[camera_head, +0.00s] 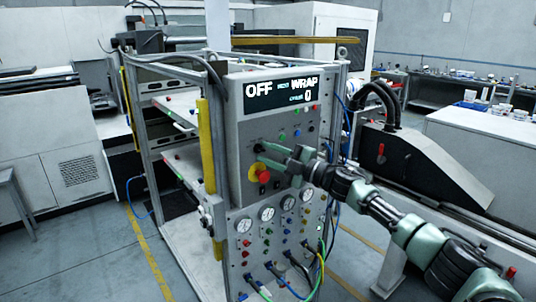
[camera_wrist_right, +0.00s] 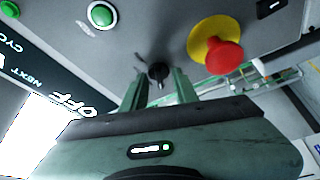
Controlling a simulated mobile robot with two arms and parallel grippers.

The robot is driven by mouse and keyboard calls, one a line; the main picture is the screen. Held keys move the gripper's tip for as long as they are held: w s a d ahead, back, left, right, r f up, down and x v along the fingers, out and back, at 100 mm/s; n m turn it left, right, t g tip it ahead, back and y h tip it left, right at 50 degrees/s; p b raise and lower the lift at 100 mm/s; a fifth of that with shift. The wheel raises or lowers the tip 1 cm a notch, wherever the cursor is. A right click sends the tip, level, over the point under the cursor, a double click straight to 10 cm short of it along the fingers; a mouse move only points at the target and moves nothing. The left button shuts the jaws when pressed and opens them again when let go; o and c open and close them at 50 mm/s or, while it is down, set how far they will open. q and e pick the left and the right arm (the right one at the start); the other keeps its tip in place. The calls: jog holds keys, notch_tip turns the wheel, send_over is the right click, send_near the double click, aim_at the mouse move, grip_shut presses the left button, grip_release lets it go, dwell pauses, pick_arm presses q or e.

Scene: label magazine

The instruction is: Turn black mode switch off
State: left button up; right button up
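The black mode switch (camera_wrist_right: 157,70) sits on the grey panel in the right wrist view, its knob dark and small. In the head view it shows as a dark spot (camera_head: 259,147) at the fingertips. My right gripper (camera_head: 268,154) reaches in from the right. In the wrist view its two green fingers stand apart on either side of the switch, with gaps visible, so it is open. The exact depth of the fingertips against the knob is hard to tell. The display (camera_head: 281,94) reads OFF at left, WRAP at right and 0 below. My left gripper is not in view.
A red emergency button (camera_wrist_right: 224,57) on a yellow base is close beside the right gripper, also in the head view (camera_head: 264,176). Green buttons (camera_wrist_right: 101,14) are on the panel. Gauges (camera_head: 267,213), knobs and hoses are below. A yellow post (camera_head: 207,145) stands left of the panel.

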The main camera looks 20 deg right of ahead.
jog(key=b+v, duration=0.2)
jog(key=v, duration=0.5)
jog(key=shift+s+d+b, duration=0.25)
jog(key=shift+s+b, duration=0.05)
jog(key=shift+s, duration=0.05)
